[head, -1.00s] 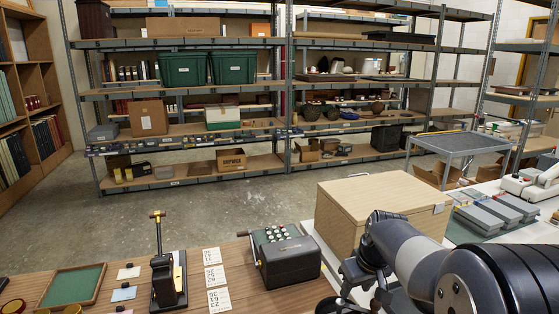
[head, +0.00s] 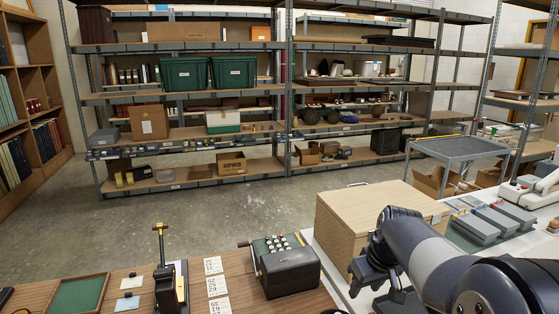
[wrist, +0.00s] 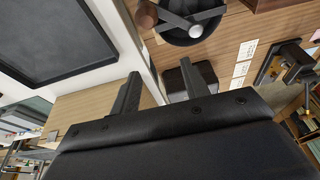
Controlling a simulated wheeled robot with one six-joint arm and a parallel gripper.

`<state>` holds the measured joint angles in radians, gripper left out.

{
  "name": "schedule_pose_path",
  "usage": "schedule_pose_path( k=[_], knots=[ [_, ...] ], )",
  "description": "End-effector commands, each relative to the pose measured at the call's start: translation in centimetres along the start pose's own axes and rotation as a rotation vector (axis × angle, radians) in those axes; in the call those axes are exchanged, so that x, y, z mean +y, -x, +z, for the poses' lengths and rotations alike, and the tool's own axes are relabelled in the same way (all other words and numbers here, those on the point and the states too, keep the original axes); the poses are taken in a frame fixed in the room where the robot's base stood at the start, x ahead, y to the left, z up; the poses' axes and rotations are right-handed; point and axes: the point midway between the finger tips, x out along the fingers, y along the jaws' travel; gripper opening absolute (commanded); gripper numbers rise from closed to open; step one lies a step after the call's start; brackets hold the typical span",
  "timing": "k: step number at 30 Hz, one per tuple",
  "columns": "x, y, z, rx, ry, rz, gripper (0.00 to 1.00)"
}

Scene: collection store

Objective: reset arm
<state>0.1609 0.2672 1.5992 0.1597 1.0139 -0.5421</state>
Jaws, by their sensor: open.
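My gripper (head: 370,276) hangs at the end of my arm at the lower right of the head view, in front of the pale wooden box (head: 362,225). In the wrist view its two dark fingers (wrist: 160,72) stand apart with nothing between them. The wooden box (wrist: 92,112) shows behind the left finger. A dark machine that seems to be the calculating machine (wrist: 205,76) shows behind the right finger. No object is held.
The adding machine with keys (head: 286,265), number cards (head: 214,286), a brass-handled press (head: 168,285) and a green-lined tray (head: 78,297) stand on the wooden desk. A grey trolley (head: 460,149) stands beyond the wooden box. Open floor (head: 200,215) lies before the shelving.

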Motion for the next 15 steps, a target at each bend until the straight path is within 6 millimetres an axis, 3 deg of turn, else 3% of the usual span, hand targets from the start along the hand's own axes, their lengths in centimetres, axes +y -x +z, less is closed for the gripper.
schedule_pose_path(
  k=[1,3,15],
  knots=[
    [0.0,1.2,-0.4,0.001,0.000,0.000,0.44],
    [0.0,-1.2,0.4,-0.002,0.000,-0.001,0.44],
    [0.0,-6.4,2.0,-0.001,-0.001,-0.001,0.44]
  ],
)
